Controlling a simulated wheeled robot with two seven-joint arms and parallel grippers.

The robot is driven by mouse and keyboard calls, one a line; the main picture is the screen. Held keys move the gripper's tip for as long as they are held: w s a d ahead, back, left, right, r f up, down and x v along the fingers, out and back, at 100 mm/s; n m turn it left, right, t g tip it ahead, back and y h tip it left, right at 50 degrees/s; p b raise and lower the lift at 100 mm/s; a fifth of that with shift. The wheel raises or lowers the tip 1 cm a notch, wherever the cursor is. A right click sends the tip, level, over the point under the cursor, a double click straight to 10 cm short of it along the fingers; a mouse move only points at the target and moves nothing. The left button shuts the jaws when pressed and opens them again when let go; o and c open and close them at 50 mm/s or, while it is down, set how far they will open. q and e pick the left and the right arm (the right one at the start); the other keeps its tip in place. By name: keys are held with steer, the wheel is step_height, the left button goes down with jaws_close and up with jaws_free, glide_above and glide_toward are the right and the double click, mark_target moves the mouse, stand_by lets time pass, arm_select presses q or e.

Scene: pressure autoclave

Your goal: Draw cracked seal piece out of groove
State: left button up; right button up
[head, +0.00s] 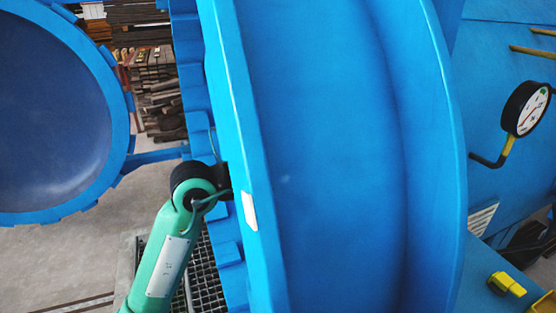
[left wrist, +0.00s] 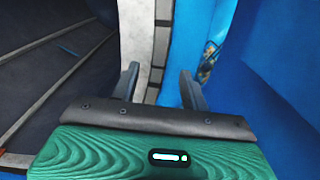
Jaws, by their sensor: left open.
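My left arm reaches up from the bottom left in the head view. Its dark wrist end meets the edge of the large blue autoclave flange (head: 232,90), and the fingers are hidden there. In the left wrist view my left gripper (left wrist: 160,85) is open, with its two dark fingers apart. A pale strip with dark gaps (left wrist: 158,30) runs between and beyond the fingers, apart from a grip; I cannot tell whether it is the seal or groove. A small dark, mottled patch (left wrist: 208,52) shows on the blue metal to the right. I cannot clearly identify the cracked seal piece.
A round blue door (head: 118,85) stands open at the left. A pressure gauge (head: 524,108) and yellow-handled valve (head: 507,285) are at the right. Stacked timber (head: 152,75) lies behind. A metal grating (head: 202,270) is below the flange.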

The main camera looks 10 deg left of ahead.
arm_select(q)
steer(key=p+x, duration=0.2)
steer(key=x, duration=0.5)
steer(key=shift+c, duration=0.5)
jaws_close()
steer(key=v, duration=0.6)
steer(key=shift+s+a, duration=0.2)
steer(key=shift+a, duration=0.05)
stand_by(0.5)
steer(key=shift+a, duration=0.1)
